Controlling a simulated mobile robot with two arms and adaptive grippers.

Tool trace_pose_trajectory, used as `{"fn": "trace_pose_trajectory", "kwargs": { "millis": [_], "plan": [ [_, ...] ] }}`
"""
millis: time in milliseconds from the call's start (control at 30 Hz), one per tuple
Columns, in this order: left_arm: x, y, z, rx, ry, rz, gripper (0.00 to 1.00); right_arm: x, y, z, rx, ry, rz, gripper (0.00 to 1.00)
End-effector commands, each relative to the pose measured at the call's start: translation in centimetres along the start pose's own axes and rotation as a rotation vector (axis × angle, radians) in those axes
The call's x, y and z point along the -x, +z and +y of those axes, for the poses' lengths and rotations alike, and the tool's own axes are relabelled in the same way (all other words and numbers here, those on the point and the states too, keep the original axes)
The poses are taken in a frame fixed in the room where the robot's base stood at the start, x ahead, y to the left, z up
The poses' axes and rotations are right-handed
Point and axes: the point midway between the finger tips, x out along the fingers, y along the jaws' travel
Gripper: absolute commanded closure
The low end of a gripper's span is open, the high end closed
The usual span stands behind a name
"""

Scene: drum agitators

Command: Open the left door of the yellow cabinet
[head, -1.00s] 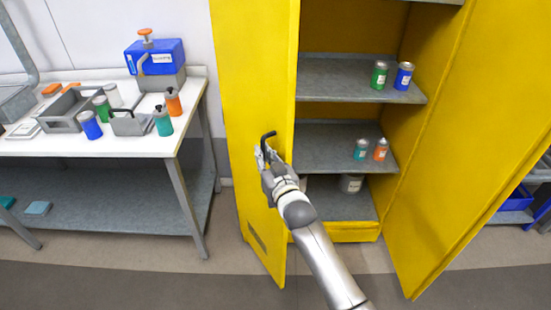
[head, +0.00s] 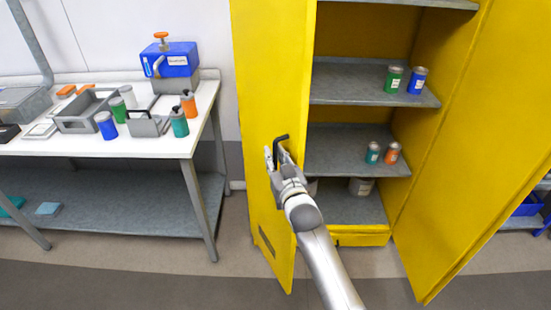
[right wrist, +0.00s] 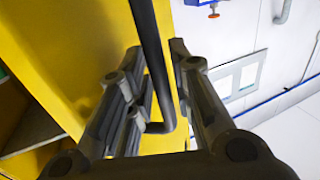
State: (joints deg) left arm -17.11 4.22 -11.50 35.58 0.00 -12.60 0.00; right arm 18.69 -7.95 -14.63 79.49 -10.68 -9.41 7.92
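The yellow cabinet (head: 430,130) stands at the centre right in the head view. Its left door (head: 262,110) is partly open, with its free edge towards me and its outer face showing. The door hides the left part of the interior. A black bent handle (head: 281,142) sticks out near its free edge. My right gripper (head: 277,157) is at the handle. In the right wrist view, the handle (right wrist: 150,45) passes between the two fingers (right wrist: 158,60), which are apart with gaps beside the bar. My left gripper is out of view.
The cabinet's right door (head: 490,150) is wide open. Cans such as a blue one (head: 416,80) and an orange one (head: 393,153) stand on its shelves. A white-topped workbench (head: 150,145) with several items stands left of the door. Floor (head: 170,285) in front is clear.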

Motion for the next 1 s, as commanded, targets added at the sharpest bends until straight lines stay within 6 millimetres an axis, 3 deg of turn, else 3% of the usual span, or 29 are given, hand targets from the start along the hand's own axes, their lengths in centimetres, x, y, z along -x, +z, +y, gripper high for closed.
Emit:
{"fn": "trace_pose_trajectory", "kwargs": {
  "millis": [367, 800, 1000],
  "plan": [
    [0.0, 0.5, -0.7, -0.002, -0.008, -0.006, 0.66, 0.8, 0.3, 0.0, -0.002, 0.0, -0.004, 0.79],
    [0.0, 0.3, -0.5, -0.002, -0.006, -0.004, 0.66, 8.4, 0.3, 0.0, -0.001, 0.0, -0.004, 0.79],
    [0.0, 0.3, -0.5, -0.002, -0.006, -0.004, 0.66, 11.1, 0.2, 0.0, -0.001, 0.0, -0.004, 0.79]
  ]
}}
